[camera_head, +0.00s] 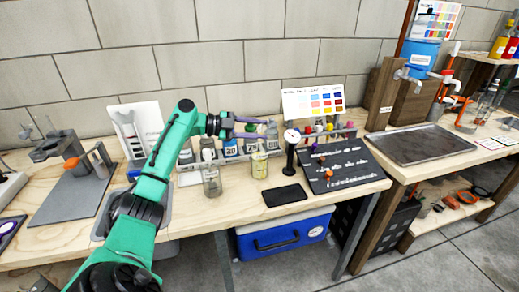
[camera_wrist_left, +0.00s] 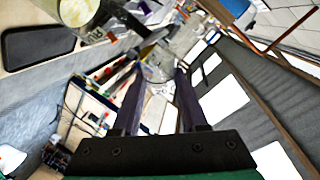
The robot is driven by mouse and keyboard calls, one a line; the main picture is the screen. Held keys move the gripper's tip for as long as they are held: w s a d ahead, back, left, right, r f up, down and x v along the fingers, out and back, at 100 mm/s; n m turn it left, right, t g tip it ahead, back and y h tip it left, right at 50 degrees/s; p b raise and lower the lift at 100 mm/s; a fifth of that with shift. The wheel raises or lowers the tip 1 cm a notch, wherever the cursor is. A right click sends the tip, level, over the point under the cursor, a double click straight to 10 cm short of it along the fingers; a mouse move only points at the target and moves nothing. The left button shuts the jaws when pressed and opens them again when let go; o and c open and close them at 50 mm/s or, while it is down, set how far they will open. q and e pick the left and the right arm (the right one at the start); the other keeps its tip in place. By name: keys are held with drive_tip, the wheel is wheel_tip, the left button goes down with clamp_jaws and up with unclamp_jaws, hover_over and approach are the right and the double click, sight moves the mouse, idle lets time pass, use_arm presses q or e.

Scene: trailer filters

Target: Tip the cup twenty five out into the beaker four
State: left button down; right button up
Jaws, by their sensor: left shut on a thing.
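My left gripper (camera_head: 262,128) reaches in from the left, above the row of bottles and cups at the back of the bench. Its dark fingers are closed on a small clear cup, seen between the fingertips in the left wrist view (camera_wrist_left: 158,68); its number is too blurred to read. Under the fingers stand labelled containers, among them one with a blue body (camera_head: 230,148) and one with a white label (camera_head: 251,146). Their numbers are too small to read surely, so I cannot tell which is beaker four. My right gripper is not in view.
A clear bottle (camera_head: 212,182) and a yellowish bottle (camera_head: 260,165) stand in front of the row. A metal tray (camera_head: 420,144) is on the right bench.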

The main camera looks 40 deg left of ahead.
use_arm(q)
drive_tip(key=shift+a+f+n+h+b, duration=0.3)
drive_tip(key=shift+f+n+h+b, duration=0.35)
drive_tip(key=shift+b, duration=1.15)
idle(1.1)
